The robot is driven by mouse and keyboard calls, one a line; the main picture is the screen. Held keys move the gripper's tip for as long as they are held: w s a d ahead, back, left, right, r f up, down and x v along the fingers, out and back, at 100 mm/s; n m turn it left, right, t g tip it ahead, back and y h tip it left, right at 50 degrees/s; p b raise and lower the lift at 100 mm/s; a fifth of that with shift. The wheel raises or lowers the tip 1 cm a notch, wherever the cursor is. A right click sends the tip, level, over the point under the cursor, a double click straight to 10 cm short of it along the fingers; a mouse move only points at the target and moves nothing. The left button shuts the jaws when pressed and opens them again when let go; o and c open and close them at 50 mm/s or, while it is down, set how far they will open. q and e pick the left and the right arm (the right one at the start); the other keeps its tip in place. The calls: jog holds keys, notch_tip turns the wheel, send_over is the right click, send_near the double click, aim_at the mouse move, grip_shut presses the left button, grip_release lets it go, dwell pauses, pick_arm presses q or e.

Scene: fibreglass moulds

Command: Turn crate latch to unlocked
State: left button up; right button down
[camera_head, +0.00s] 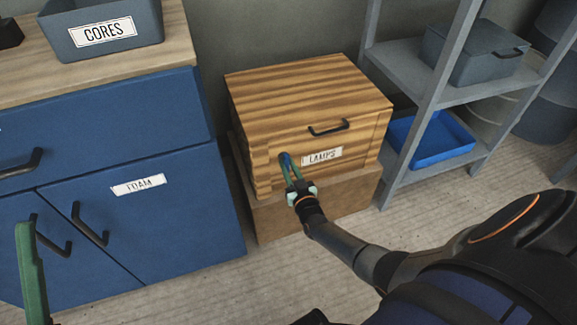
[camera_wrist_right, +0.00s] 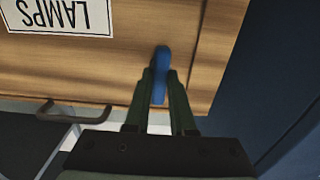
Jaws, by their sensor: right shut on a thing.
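The wooden crate (camera_head: 300,95) with a LAMPS label (camera_head: 322,156) and a black handle (camera_head: 328,128) stands on a brown box. Its blue latch (camera_wrist_right: 161,75) sits on the front face beside the label. My right gripper (camera_head: 287,161) reaches the crate front, with its green fingers shut on the latch. In the right wrist view the fingers (camera_wrist_right: 158,82) close around the latch, which lies lengthwise between them. Part of the latch is hidden by the fingers. A green finger of my left gripper (camera_head: 30,275) shows at the lower left edge; its opening cannot be judged.
A blue cabinet (camera_head: 150,225) labelled FOAM stands left of the crate, with a grey CORES bin (camera_head: 75,41) on top. A grey shelf (camera_head: 425,85) with a blue tray (camera_head: 430,142) stands at right. Bare floor (camera_head: 225,290) lies in front.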

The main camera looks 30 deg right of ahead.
jog(key=shift+f, duration=0.1)
dwell(0.3)
jog(key=c, duration=0.8)
grip_release()
jog(key=shift+o, duration=0.2)
jog(key=shift+s, duration=0.2)
pick_arm(q)
jog(key=w+a+f+n+g+y+p, duration=0.1)
jog(key=w+f+n+g+y+p, duration=0.1)
jog(key=f, duration=0.6)
jog(key=w+f+n+g+y+p, duration=0.2)
jog(key=w+f+n+g+y, duration=0.1)
jog(key=w+f+n+y, duration=0.2)
jog(key=shift+w+a+f+n+y, duration=0.15)
jog(key=shift+a+f+n+y, duration=0.25)
jog(key=shift+f+y, duration=1.4)
pick_arm(e)
jog(key=v, duration=1.2)
pick_arm(q)
jog(key=shift+f+h, duration=0.4)
jog(key=shift+h, duration=0.1)
pick_arm(e)
jog(key=shift+s, duration=0.1)
